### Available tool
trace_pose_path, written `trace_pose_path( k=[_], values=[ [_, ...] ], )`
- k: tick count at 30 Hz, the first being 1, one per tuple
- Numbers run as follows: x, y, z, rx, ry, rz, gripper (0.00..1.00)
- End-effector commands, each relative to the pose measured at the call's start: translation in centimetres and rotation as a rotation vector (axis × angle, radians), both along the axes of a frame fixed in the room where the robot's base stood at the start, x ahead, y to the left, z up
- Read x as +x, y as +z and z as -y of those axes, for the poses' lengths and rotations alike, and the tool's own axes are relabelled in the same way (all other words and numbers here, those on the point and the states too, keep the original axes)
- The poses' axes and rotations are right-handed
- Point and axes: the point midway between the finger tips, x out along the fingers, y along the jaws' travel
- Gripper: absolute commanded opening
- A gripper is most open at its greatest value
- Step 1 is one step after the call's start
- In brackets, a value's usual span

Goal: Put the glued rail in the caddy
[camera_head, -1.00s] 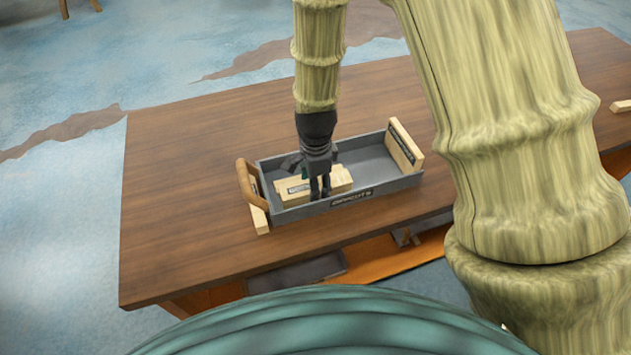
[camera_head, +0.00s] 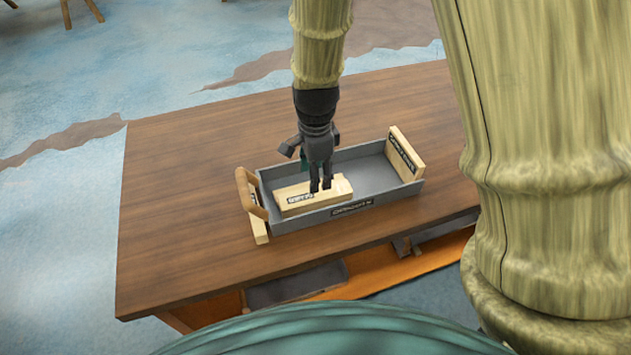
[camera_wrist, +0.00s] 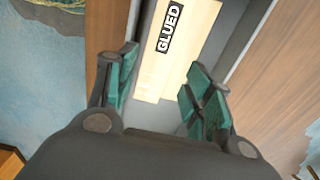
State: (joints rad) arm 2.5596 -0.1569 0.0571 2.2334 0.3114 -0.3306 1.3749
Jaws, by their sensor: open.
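The glued rail (camera_head: 300,198), a pale wooden block with a dark label, lies inside the left part of the grey caddy (camera_head: 375,191). In the wrist view the rail (camera_wrist: 178,62) shows its "GLUED" label and lies between the caddy's walls. My gripper (camera_head: 320,187) is above the rail's right end in the head view. In the wrist view its green-padded fingers (camera_wrist: 155,88) are spread apart, with the near end of the rail between and beyond them. I cannot tell whether a finger touches the rail.
The table left of the caddy is clear. A dark tray (camera_head: 295,285) shows below.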

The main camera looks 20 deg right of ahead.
Motion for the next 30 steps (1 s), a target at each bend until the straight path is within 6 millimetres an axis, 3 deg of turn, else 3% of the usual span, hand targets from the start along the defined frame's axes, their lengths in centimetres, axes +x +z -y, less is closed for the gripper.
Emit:
trace_pose_path(
  k=[9, 15, 30],
  values=[
    [0.0, 3.7, 0.0, -0.001, -0.001, 0.002, 0.52],
    [0.0, 5.1, 0.0, -0.001, -0.002, 0.001, 0.52],
    [0.0, 5.5, 0.0, 0.0, -0.001, 0.0, 0.52]
  ],
)
